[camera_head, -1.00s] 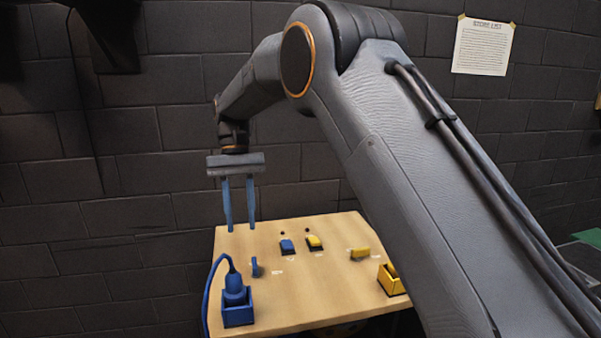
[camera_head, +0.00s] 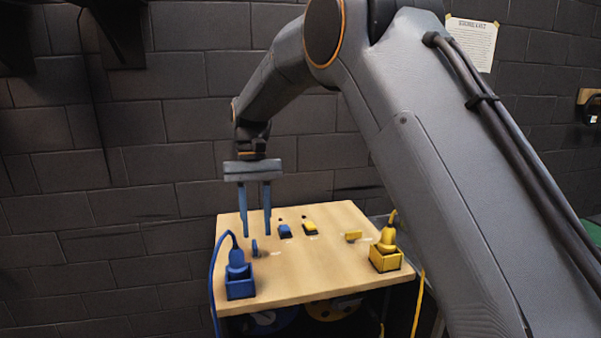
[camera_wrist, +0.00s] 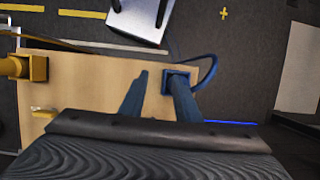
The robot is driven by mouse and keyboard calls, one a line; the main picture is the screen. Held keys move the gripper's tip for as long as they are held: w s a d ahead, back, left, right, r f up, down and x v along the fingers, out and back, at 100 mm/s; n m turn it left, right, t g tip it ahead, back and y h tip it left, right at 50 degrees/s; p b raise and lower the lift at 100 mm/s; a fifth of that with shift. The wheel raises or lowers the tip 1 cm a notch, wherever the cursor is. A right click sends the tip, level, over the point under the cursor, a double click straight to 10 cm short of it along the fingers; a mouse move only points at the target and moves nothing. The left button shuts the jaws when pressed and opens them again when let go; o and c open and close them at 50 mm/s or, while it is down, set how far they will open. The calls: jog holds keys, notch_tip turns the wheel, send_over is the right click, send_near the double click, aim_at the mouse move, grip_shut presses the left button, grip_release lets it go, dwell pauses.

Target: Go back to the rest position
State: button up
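My gripper (camera_head: 256,233) hangs over the left back part of the wooden table, fingers down. Its two blue fingers are apart with nothing between them. In the wrist view the fingers (camera_wrist: 160,78) point over the tabletop, and the right one overlaps the blue socket area. On the table (camera_head: 310,275) are a blue button (camera_head: 284,231), a yellow button (camera_head: 309,227), a small blue lever-like piece (camera_head: 254,248) and a small yellow piece (camera_head: 353,236). A blue plug (camera_head: 237,262) sits in a blue socket box (camera_head: 240,289). A yellow plug (camera_head: 387,238) sits in a yellow socket box (camera_head: 385,261).
A blue cable (camera_head: 212,285) loops off the left table edge, and a yellow cable (camera_head: 418,305) hangs at the right. A dark brick wall (camera_head: 130,200) stands behind. In the wrist view, a pale metallic object (camera_wrist: 138,18) is on the floor beyond the table.

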jog(key=s+d+f+m+t+b, duration=0.1)
jog(key=s+d+f+b, duration=0.2)
jog(key=d, duration=0.5)
jog(key=s+d+f+t+b, duration=0.1)
jog(key=s+d+f, duration=0.2)
jog(key=d+f, duration=0.35)
jog(key=s+d+f+m+t+b, duration=0.15)
jog(key=d+f, duration=0.25)
jog(key=d, duration=0.4)
jog(key=s+d+f+t+b, duration=0.1)
jog(key=s+d+f+b, duration=0.2)
jog(key=s+d+f, duration=0.3)
jog(key=s+d, duration=0.1)
jog(key=s, duration=0.3)
jog(key=shift+y, duration=0.3)
